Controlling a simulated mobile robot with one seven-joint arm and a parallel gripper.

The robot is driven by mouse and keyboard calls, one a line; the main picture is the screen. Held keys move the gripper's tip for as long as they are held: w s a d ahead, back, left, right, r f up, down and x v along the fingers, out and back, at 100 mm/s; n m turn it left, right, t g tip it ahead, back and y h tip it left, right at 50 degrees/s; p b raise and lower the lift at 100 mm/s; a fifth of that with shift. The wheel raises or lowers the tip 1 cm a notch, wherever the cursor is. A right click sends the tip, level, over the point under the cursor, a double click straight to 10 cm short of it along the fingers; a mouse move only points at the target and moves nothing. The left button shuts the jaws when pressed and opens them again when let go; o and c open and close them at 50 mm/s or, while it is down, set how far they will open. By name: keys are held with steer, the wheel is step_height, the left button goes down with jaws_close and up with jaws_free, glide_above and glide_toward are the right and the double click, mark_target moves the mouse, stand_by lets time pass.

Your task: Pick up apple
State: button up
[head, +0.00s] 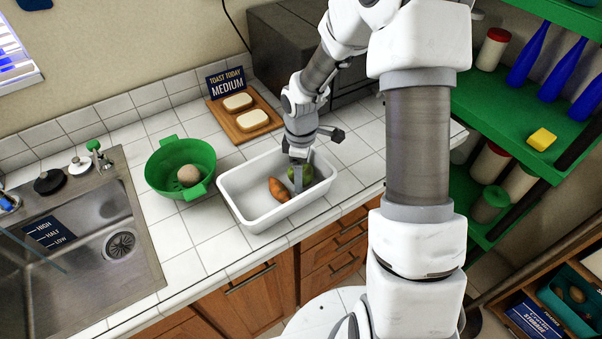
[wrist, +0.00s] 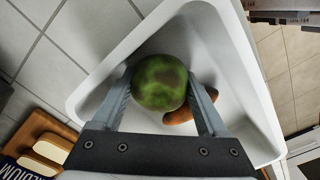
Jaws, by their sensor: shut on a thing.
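The apple (wrist: 159,82) is green with brownish patches. In the wrist view it sits between the two fingers of my gripper (wrist: 160,92), which is shut on it. In the head view my gripper (head: 299,172) reaches down into the white tub (head: 254,220), and the apple (head: 308,175) shows partly behind the fingers. I cannot tell whether the apple touches the tub floor. An orange-brown sweet potato (head: 278,190) lies in the tub to the left of the apple. It also shows beside the right finger in the wrist view (wrist: 178,117).
A green colander (head: 165,190) with a round tan item stands left of the tub. A wooden board (head: 228,131) with bread slices and a sign lies behind. The sink (head: 85,260) is at left, a dark appliance (head: 300,60) behind, green shelves (head: 535,110) at right.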

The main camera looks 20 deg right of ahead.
step_height(320, 180, up, 10)
steer(key=shift+p, duration=0.3)
stand_by(0.8)
steer(key=f+m, duration=0.2)
steer(key=m, duration=0.1)
steer(key=shift+s+a, duration=0.1)
steer(key=shift+s, duration=0.1)
steer(key=f+m, duration=0.1)
steer(key=m, duration=0.2)
steer(key=shift+s+f+m, duration=0.2)
steer(key=shift+f+m, duration=0.15)
steer(key=shift+m, duration=0.05)
steer(key=f+m, duration=0.1)
steer(key=m, duration=0.1)
steer(key=f+m, duration=0.1)
steer(key=m, duration=0.1)
steer(key=f+m, duration=0.1)
steer(key=m, duration=0.1)
steer(key=shift+s, duration=0.4)
steer(key=shift+r, duration=0.1)
steer(key=shift+r, duration=0.1)
